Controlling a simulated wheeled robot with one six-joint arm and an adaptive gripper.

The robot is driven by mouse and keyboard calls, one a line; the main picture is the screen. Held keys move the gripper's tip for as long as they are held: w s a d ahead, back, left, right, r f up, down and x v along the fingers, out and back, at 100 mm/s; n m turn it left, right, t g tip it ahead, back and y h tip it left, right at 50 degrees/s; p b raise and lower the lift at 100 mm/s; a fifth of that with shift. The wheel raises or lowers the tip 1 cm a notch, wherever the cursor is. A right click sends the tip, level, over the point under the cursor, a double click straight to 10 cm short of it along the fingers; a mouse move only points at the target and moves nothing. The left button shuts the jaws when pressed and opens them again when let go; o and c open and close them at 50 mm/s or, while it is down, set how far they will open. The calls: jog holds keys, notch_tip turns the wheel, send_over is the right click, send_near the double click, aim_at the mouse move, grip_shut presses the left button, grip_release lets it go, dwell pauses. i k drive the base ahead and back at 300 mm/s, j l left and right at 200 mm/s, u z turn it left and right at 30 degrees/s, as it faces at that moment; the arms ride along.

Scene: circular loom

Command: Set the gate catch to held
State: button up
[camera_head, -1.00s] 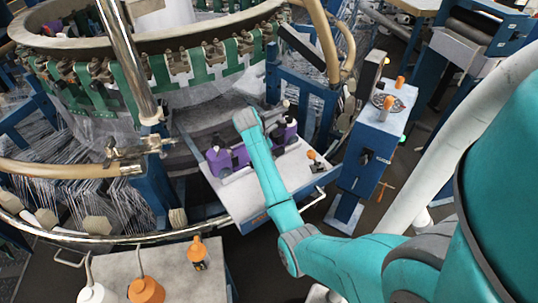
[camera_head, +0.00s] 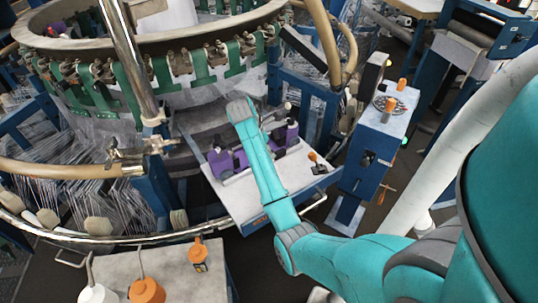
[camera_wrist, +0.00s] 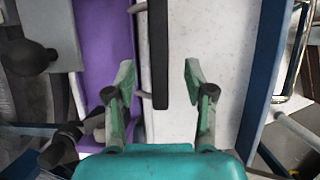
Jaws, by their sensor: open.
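My gripper (camera_wrist: 158,88) is open in the wrist view, its two green-grey fingers apart. A long black bar (camera_wrist: 158,50) stands between and beyond the fingertips, seemingly untouched. A purple part (camera_wrist: 105,45) with dark knobs lies to its left, and a white plate (camera_wrist: 205,50) is behind. In the head view the purple part (camera_head: 227,163) sits on the white-topped blue table (camera_head: 245,200), partly hidden by my arm. A small orange-tipped lever (camera_head: 314,157) stands at the table's right edge. My fingers are hidden there. I cannot tell for sure which part is the gate catch.
The circular loom (camera_head: 190,70) with its green straps fills the back left. A blue post (camera_head: 372,150) with orange knobs stands to the right. A grey table (camera_head: 175,270) with orange and white items is at the front left. Dark floor shows between.

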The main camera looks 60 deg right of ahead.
aim_at(312, 156)
jog(key=k, duration=1)
